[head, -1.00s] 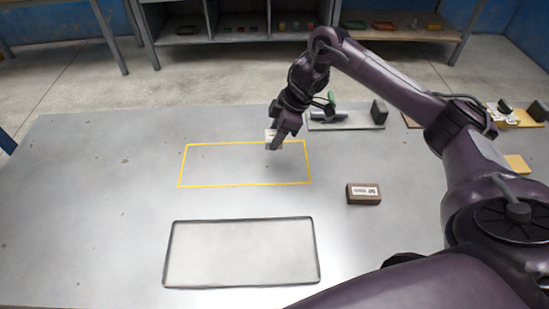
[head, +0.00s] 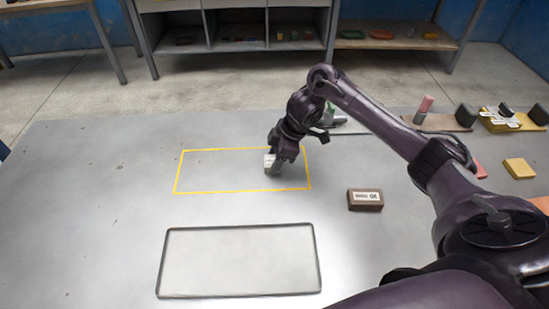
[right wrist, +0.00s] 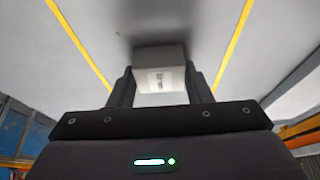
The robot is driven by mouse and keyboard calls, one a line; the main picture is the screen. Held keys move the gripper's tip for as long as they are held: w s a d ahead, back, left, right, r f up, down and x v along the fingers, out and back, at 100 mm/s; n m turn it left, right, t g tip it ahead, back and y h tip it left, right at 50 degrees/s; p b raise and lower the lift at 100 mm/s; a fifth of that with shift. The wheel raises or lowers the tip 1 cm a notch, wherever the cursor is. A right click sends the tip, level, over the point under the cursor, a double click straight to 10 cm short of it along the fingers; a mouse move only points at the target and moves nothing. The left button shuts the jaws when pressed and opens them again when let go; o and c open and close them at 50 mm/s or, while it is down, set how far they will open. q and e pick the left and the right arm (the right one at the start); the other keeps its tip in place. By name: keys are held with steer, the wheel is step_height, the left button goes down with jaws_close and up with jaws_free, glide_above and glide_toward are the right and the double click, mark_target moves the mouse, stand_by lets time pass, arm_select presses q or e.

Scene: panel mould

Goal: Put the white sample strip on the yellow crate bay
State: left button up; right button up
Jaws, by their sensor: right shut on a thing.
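The white sample strip (head: 269,161), a small white block with a printed label, is held in my right gripper (head: 280,166). In the right wrist view the strip (right wrist: 161,70) sits between the two dark fingers (right wrist: 160,92). The yellow crate bay (head: 220,173) is a yellow outlined rectangle on the grey table. The strip is over its right part, low near the surface; I cannot tell whether it touches. Yellow lines of the bay run on both sides of the strip in the right wrist view. My left gripper is not in view.
A dark-framed pale rectangle (head: 238,262) lies in front of the bay. A brown labelled block (head: 365,200) stands to the right. A yellow block (head: 519,168) and several other items sit at the far right. The bay's left part and the table's left side are clear.

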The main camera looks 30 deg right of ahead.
steer(key=o, duration=1)
steer(key=p+v, duration=0.3)
steer(key=v, duration=0.9)
steer(key=shift+r+p, duration=0.15)
steer(key=shift+p, duration=0.15)
